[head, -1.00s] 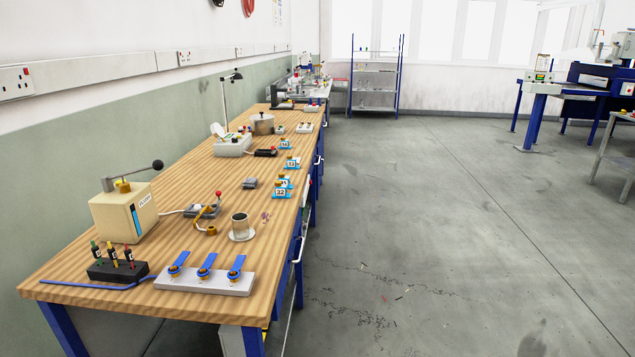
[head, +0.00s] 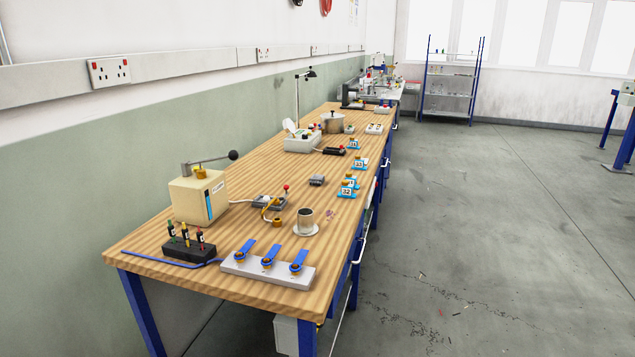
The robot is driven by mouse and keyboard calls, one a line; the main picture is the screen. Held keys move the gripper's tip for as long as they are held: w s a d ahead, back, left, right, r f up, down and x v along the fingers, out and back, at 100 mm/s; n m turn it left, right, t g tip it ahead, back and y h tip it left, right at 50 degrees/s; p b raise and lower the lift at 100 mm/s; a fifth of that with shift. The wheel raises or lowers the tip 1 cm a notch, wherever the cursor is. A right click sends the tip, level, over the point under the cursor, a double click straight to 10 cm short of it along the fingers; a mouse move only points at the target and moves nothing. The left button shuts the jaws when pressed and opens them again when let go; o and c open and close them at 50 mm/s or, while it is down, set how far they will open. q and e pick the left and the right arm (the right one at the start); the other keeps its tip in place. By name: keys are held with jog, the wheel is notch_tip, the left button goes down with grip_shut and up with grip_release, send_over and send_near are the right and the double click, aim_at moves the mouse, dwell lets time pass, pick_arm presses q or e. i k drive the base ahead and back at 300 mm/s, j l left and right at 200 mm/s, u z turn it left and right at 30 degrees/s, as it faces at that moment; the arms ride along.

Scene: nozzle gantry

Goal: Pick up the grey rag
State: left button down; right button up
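No grey rag can be made out for certain in the head view. Neither of my grippers is in view.
The bench also holds a cream lever box (head: 198,199), a bottle rack (head: 188,251), a grey block with blue levers (head: 268,276), a cup (head: 306,217) and a pot (head: 333,123). The floor (head: 480,230) right of the bench is largely clear. A blue shelf rack (head: 450,83) stands behind.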

aim_at(318, 180)
jog(key=i+l, duration=0.75)
jog(key=i+j+u, duration=0.05)
